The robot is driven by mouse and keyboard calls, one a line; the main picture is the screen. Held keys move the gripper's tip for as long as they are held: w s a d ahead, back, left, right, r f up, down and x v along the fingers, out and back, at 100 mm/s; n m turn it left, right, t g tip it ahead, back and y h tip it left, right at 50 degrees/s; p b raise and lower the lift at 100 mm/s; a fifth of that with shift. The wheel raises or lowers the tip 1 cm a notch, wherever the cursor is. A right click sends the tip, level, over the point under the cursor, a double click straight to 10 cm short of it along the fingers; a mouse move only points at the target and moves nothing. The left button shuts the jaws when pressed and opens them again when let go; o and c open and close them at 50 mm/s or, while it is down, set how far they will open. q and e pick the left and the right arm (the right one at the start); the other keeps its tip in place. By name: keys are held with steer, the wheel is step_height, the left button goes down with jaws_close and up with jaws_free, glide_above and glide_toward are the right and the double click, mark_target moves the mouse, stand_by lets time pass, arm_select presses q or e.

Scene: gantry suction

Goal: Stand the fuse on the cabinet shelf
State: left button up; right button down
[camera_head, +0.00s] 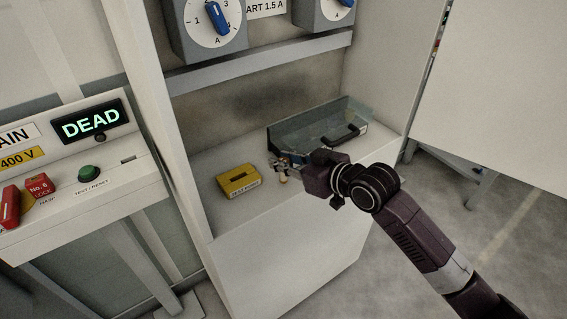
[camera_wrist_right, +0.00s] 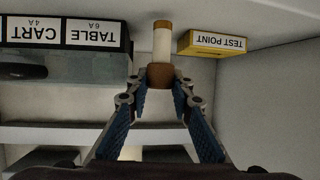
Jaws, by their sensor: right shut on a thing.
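The fuse (camera_head: 284,177) is a small cream cylinder with brown caps. My right gripper (camera_head: 279,163) is shut on it above the cabinet shelf (camera_head: 238,217). In the right wrist view the fuse (camera_wrist_right: 162,42) points away from my right gripper (camera_wrist_right: 160,82), with its near brown cap between the fingertips. I cannot tell whether its far end touches the shelf. My left gripper is not in view.
A yellow TEST POINT block (camera_head: 239,181) sits left of the fuse. A grey see-through bin (camera_head: 300,135), labelled TABLE and CART in the wrist view, stands behind my gripper. The cabinet's left wall (camera_head: 170,130) and upper ledge (camera_head: 260,62) bound the space. The shelf front is clear.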

steer(key=shift+f, duration=0.6)
steer(key=c, duration=2)
jaws_free()
steer(key=b+v, duration=0.1)
steer(key=v, duration=1.1)
